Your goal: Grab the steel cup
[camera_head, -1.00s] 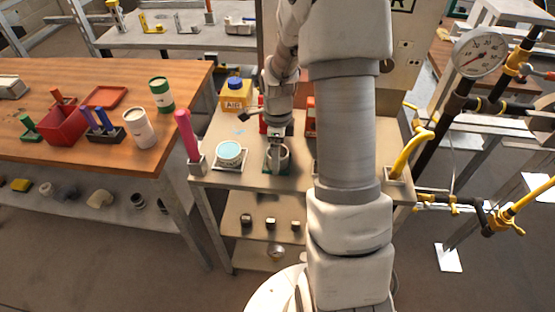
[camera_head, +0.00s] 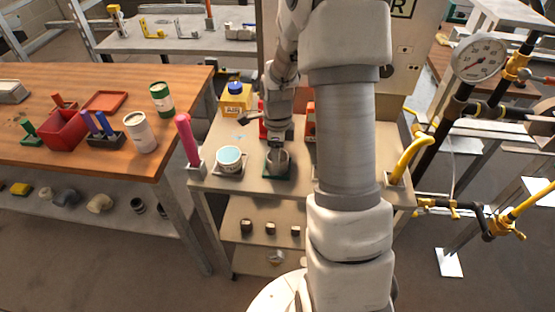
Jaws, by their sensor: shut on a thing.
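The steel cup (camera_head: 277,161) is a small grey metal cup on a dark green square mat (camera_head: 277,176) on the cart's top. It looks upright. My gripper (camera_head: 279,143) points down at the cup from above and is shut on its rim or wall. The fingertips are small and partly hidden by the cup. I cannot tell whether the cup's base touches the mat.
A white tub with a light blue top (camera_head: 230,157) stands just left of the cup, and a pink cylinder (camera_head: 186,138) farther left. A yellow and blue container (camera_head: 236,97) and red items (camera_head: 310,120) stand behind. My arm hides the cart's right part.

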